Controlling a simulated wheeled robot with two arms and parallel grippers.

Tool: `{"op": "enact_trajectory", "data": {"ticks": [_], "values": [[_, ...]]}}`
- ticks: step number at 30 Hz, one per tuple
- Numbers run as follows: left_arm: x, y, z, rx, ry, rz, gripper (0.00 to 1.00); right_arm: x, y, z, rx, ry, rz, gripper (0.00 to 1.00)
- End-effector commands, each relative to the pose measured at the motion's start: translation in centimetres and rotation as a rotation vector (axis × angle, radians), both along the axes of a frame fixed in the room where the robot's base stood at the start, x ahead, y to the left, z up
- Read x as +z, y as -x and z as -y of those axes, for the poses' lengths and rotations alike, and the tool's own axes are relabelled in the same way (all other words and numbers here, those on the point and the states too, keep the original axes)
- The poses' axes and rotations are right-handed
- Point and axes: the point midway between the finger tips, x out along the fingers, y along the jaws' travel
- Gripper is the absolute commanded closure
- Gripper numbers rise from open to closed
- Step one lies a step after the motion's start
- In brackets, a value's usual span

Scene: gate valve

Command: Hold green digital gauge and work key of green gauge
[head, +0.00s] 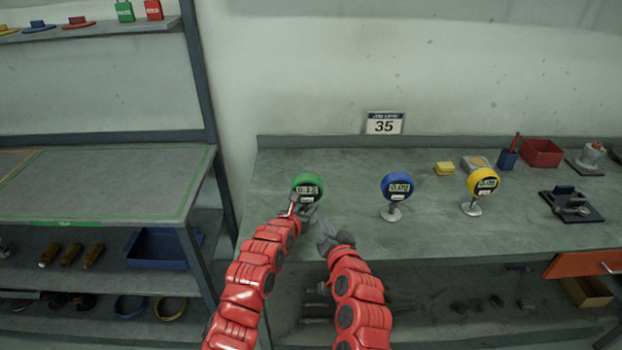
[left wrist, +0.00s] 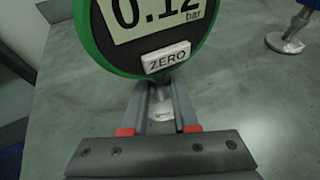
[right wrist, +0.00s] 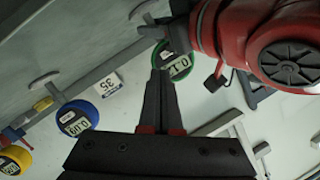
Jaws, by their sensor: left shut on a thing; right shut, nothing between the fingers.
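The green digital gauge (head: 306,181) stands upright near the front left of the workbench. In the left wrist view the gauge (left wrist: 88,40) reads 0.12 bar, and its white ZERO key (left wrist: 166,57) sits below the display. My left gripper (left wrist: 160,85) is shut on the gauge just under the dial, around its stem. My right gripper (head: 325,232) is shut and empty, in front of and slightly right of the gauge, apart from it. In the right wrist view the right fingertips (right wrist: 161,76) overlap the edge of the green gauge (right wrist: 184,67); the distance between them is hard to judge.
A blue gauge (head: 396,186) and a yellow gauge (head: 483,181) stand to the right on the bench (head: 345,165). Behind them are a yellow block (head: 445,168), a blue cup (head: 507,159) and a red bin (head: 542,152). A shelf rack (head: 105,180) stands at left.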

Motion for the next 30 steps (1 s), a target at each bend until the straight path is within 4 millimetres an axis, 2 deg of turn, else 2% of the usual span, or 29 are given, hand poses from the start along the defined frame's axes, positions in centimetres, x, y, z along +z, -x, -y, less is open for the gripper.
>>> {"op": "enact_trajectory", "data": {"ticks": [1,6,12,16,22,30], "values": [[-0.1,0.0,-0.1,0.001,-0.001,-0.002,1.00,-0.6,-0.4,0.3,-0.015,0.070,0.018,1.00],[-0.1,0.0,-0.1,0.001,-0.001,-0.002,1.00,-1.1,-2.0,2.5,-0.085,0.383,0.166,1.00],[-0.1,0.0,-0.1,0.001,-0.001,-0.002,1.00,0.2,-3.1,3.9,-0.104,0.779,0.410,1.00],[-0.1,0.0,-0.1,0.001,-0.001,-0.002,1.00,1.1,-3.2,3.9,-0.066,1.031,0.587,1.00],[-0.1,0.0,0.0,0.001,-0.001,-0.002,1.00,1.3,-2.7,3.1,0.075,1.393,0.858,1.00],[-0.1,0.0,0.0,0.000,-0.001,-0.002,1.00,-0.5,-1.3,3.5,0.363,1.768,1.120,1.00]]}}
